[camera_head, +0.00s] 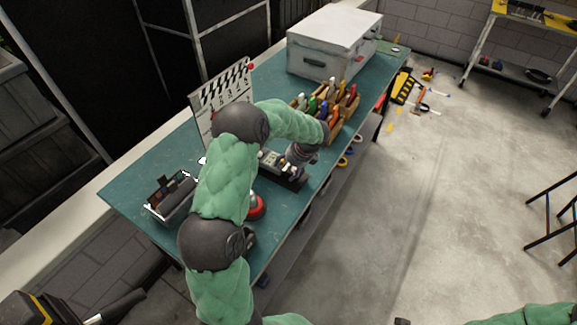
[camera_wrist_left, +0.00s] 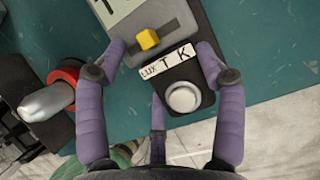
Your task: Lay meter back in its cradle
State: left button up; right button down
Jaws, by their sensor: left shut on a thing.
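The meter (camera_wrist_left: 150,36) is a grey device with a yellow slider and a white dome in the left wrist view. A white label with letters lies between slider and dome. My left gripper (camera_wrist_left: 168,75) has its purple fingers shut on the meter, on both sides of it. In the head view the meter (camera_head: 270,161) is low over the bench, partly behind my left gripper (camera_head: 297,160). A dark flat piece (camera_head: 288,183), possibly the cradle, shows beside and under it. I cannot tell whether the meter touches it. My right gripper is not in view.
The teal bench (camera_head: 130,190) holds a clapperboard (camera_head: 215,98), a grey case (camera_head: 330,45), a wooden rack (camera_head: 345,118) of coloured tools, and a dark box (camera_head: 172,198) at left. A red round thing (camera_head: 257,207) sits near my left arm. The bench's front edge is close.

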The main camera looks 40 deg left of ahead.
pick_arm(q)
jog(key=shift+w+r+p, duration=0.15)
jog(key=shift+r+p, duration=0.05)
jog(key=shift+p, duration=0.2)
dwell(0.8)
jog(key=shift+f+b, duration=0.8)
jog(key=shift+f, duration=0.8)
dwell(0.5)
jog(key=o, duration=1.5)
jog(key=v, duration=1.2)
jog(key=shift+f, duration=0.1)
